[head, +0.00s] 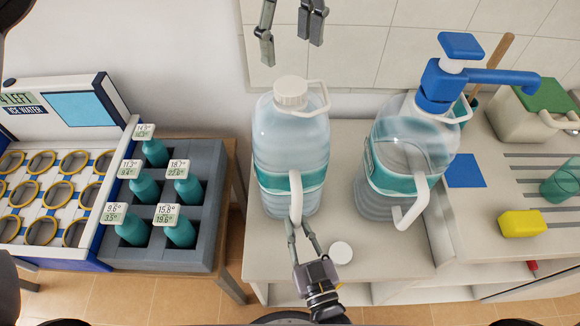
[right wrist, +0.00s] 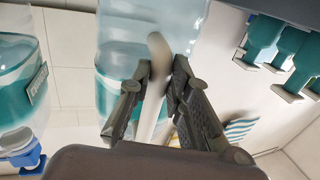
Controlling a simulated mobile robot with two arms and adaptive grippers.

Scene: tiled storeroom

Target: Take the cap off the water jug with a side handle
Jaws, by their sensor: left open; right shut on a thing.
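The clear water jug (head: 290,140) with a teal band stands upright on the white counter. Its white ribbed cap (head: 291,92) sits on its neck, with a thin carrying loop beside it. A white side handle (head: 296,192) is on the jug's near side. My right gripper (head: 294,228) is shut on the side handle from the front. In the right wrist view the handle (right wrist: 155,85) stands between the fingers, against the jug (right wrist: 130,50). My left gripper (head: 290,36) is open and empty, above and behind the cap, apart from it.
A second jug (head: 405,150) with a blue pump (head: 440,80) stands close on the right. A loose white round cap (head: 340,252) lies on the counter (head: 385,255). A grey crate (head: 195,252) of teal bottles stands left. A yellow sponge (head: 522,223) lies right.

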